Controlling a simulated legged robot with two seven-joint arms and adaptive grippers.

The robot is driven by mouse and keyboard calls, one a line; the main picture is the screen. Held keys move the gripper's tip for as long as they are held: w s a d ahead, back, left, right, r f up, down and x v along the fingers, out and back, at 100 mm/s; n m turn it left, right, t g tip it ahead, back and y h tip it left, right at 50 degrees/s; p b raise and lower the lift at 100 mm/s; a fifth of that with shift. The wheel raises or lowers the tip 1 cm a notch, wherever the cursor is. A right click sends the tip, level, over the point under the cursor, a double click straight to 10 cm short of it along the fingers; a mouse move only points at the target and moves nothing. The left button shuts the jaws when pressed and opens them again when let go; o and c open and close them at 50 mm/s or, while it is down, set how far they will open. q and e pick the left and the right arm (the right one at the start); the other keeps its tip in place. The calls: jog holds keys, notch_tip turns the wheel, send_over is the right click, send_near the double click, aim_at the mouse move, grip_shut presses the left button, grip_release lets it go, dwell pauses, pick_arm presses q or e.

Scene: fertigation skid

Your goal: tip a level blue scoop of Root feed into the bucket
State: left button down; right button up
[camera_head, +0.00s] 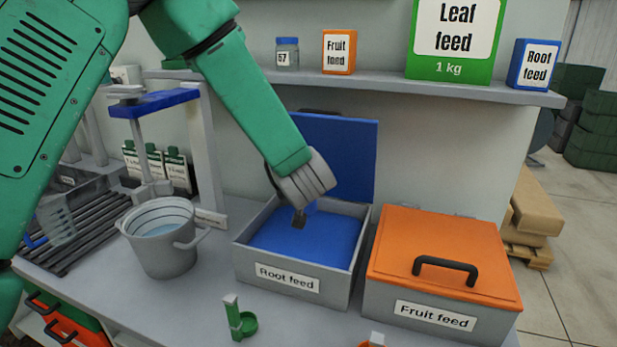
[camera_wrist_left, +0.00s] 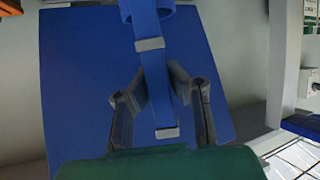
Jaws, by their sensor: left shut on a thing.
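My left gripper (camera_head: 299,219) points down over the open Root feed bin (camera_head: 290,284), which holds blue feed (camera_head: 305,240). In the left wrist view the gripper (camera_wrist_left: 158,90) is shut on the handle of the blue scoop (camera_wrist_left: 154,75), a blue bar with grey bands. The scoop's bowl shows only partly at that view's top edge, so its fill cannot be told. In the head view the gripper and the blue feed make the scoop hard to make out. The grey bucket (camera_head: 165,258) stands left of the bin, with liquid in it. My right gripper is not in view.
The bin's blue lid (camera_head: 350,150) stands open behind it. The Fruit feed bin (camera_head: 445,250), right, is closed by an orange lid. A green scoop (camera_head: 240,320) and part of an orange scoop (camera_head: 373,341) are at the front. A blue-topped press (camera_head: 150,104) stands behind the bucket.

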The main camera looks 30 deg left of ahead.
pick_arm(q)
jog(key=shift+a+n, duration=0.15)
jog(key=shift+n, duration=0.15)
jog(key=shift+a+f+h, duration=0.1)
jog(key=shift+h, duration=0.4)
jog(key=a+f+h+b, duration=0.1)
jog(key=f+b, duration=0.1)
jog(key=f, duration=0.3)
jog(key=a+f+n+g+h+b, duration=0.1)
jog(key=a+f+b, duration=0.1)
jog(key=f, duration=0.4)
jog(key=shift+w+f+n+h+b, duration=0.2)
jog(key=shift+w+n+h+b, duration=0.15)
jog(key=shift+b, duration=0.35)
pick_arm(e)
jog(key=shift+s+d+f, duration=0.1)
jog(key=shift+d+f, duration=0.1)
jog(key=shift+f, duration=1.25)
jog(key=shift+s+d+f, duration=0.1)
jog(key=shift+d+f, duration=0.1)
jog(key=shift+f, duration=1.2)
